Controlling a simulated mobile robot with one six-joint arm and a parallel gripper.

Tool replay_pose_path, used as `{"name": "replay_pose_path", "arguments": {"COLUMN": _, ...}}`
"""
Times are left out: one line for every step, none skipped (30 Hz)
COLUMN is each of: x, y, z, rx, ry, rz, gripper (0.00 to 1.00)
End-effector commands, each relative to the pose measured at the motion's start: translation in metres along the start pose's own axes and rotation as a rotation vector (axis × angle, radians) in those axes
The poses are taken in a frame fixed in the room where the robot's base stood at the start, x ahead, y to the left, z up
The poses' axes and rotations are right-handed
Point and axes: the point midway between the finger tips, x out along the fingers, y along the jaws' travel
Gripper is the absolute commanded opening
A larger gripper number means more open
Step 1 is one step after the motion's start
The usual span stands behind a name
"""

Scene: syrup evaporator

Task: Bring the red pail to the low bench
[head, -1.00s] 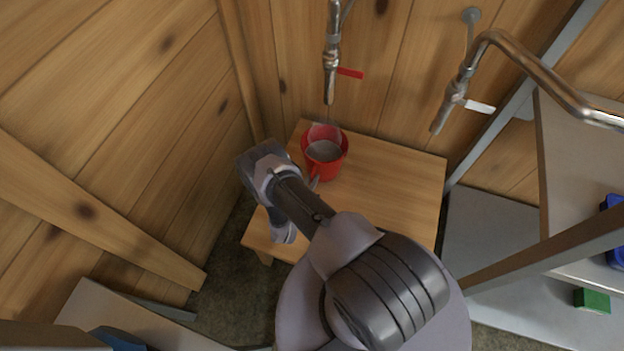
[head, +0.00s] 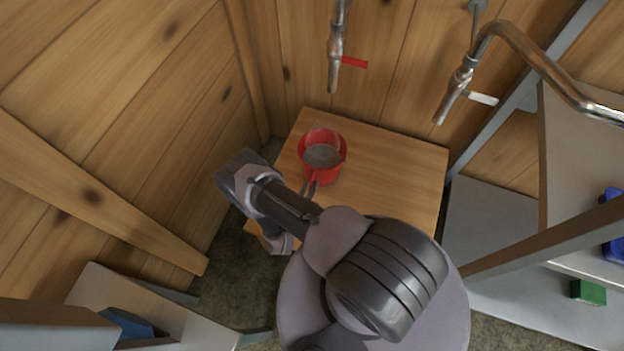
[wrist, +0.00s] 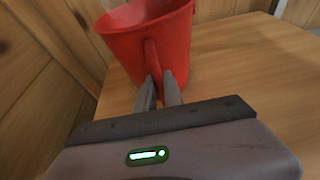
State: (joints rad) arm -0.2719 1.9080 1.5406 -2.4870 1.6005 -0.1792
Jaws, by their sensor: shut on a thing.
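The red pail (head: 323,172) is at the back left of the low wooden bench (head: 400,170) in the head view. It is roughly upright, with something grey inside. My gripper (head: 311,188) comes from the front left. In the wrist view my gripper (wrist: 160,88) is shut on the red handle strip on the side of the pail (wrist: 125,45). The bench top (wrist: 240,70) lies behind and below the pail. I cannot tell whether the pail's base touches the bench.
A tap with a red lever (head: 354,63) hangs on the wall above the pail. A tap with a white lever (head: 482,98) is to its right. Metal shelving (head: 490,220) stands at right, with a green block (head: 588,292). The bench's right part is clear.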

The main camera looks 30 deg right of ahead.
Motion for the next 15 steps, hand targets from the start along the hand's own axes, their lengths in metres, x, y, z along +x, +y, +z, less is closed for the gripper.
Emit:
{"name": "replay_pose_path", "arguments": {"x": -0.004, "y": -0.001, "z": -0.002, "rx": -0.004, "ry": 0.002, "rz": 0.002, "gripper": 0.00}}
{"name": "replay_pose_path", "arguments": {"x": -0.006, "y": -0.002, "z": -0.003, "rx": -0.004, "ry": 0.002, "rz": 0.002, "gripper": 0.00}}
{"name": "replay_pose_path", "arguments": {"x": -0.009, "y": -0.002, "z": -0.004, "rx": -0.004, "ry": 0.002, "rz": 0.002, "gripper": 0.00}}
{"name": "replay_pose_path", "arguments": {"x": -0.011, "y": -0.003, "z": -0.004, "rx": -0.004, "ry": 0.002, "rz": 0.002, "gripper": 0.00}}
{"name": "replay_pose_path", "arguments": {"x": -0.013, "y": -0.004, "z": -0.005, "rx": -0.004, "ry": 0.001, "rz": 0.002, "gripper": 0.00}}
{"name": "replay_pose_path", "arguments": {"x": -0.016, "y": -0.005, "z": -0.006, "rx": -0.004, "ry": 0.001, "rz": 0.002, "gripper": 0.00}}
{"name": "replay_pose_path", "arguments": {"x": -0.018, "y": -0.005, "z": -0.007, "rx": -0.005, "ry": 0.001, "rz": 0.001, "gripper": 0.00}}
{"name": "replay_pose_path", "arguments": {"x": -0.021, "y": -0.005, "z": -0.008, "rx": -0.005, "ry": 0.001, "rz": 0.002, "gripper": 0.00}}
{"name": "replay_pose_path", "arguments": {"x": -0.024, "y": -0.006, "z": -0.009, "rx": -0.005, "ry": 0.001, "rz": 0.002, "gripper": 0.00}}
{"name": "replay_pose_path", "arguments": {"x": -0.026, "y": -0.006, "z": -0.010, "rx": -0.004, "ry": 0.001, "rz": 0.002, "gripper": 0.00}}
{"name": "replay_pose_path", "arguments": {"x": -0.028, "y": -0.007, "z": -0.011, "rx": -0.004, "ry": 0.001, "rz": 0.002, "gripper": 0.00}}
{"name": "replay_pose_path", "arguments": {"x": -0.031, "y": -0.007, "z": -0.012, "rx": -0.004, "ry": 0.002, "rz": 0.003, "gripper": 0.00}}
{"name": "replay_pose_path", "arguments": {"x": -0.033, "y": -0.008, "z": -0.013, "rx": -0.004, "ry": 0.002, "rz": 0.002, "gripper": 0.00}}
{"name": "replay_pose_path", "arguments": {"x": -0.035, "y": -0.009, "z": -0.013, "rx": -0.004, "ry": 0.002, "rz": 0.002, "gripper": 0.00}}
{"name": "replay_pose_path", "arguments": {"x": -0.038, "y": -0.009, "z": -0.014, "rx": -0.005, "ry": 0.002, "rz": 0.003, "gripper": 0.00}}
